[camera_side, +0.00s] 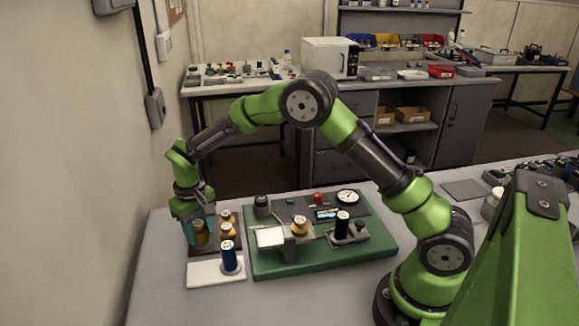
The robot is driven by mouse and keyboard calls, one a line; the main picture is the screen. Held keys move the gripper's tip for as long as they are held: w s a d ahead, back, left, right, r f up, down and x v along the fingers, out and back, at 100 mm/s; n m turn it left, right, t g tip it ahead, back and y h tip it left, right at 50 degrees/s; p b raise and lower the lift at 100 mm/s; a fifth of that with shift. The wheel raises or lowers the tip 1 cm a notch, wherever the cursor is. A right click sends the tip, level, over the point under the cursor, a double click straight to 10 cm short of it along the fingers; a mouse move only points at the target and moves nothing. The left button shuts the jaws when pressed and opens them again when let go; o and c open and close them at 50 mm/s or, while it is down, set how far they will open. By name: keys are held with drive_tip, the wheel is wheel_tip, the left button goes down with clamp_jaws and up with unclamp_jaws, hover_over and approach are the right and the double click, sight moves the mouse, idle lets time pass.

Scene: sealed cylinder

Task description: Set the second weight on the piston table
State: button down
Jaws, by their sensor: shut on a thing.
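My gripper (194,228) is at the left, pointing down over the dark weight tray (201,253). It is shut on a gold weight (201,236), partly hidden by the fingers; I cannot tell whether this weight touches the tray. Two more gold weights (228,231) stand just right of it. On the green board (322,256), another gold weight (299,223) sits in the middle, apparently on the piston table, whose top is mostly hidden under it.
A blue cylinder (229,258) stands on a white plate (205,273) in front of the tray. The green board also carries a white panel (269,237), a black cylinder (342,224), a dial gauge (347,197), a red knob (318,197) and a dark pot (262,206).

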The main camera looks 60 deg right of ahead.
wheel_tip(320, 180, up, 10)
drive_tip(key=shift+w+d+f, duration=0.1)
drive_tip(key=shift+w+d, duration=0.05)
wheel_tip(320, 180, up, 4)
drive_tip(key=s+d, duration=0.2)
drive_tip(key=s, duration=0.1)
hover_over(270, 235)
wheel_tip(270, 235, down, 4)
drive_tip(key=shift+r, duration=0.15)
drive_tip(key=shift+f, duration=2.3)
drive_tip(key=shift+f, duration=0.1)
drive_tip(key=c, duration=0.6)
unclamp_jaws()
drive_tip(key=shift+f, duration=0.1)
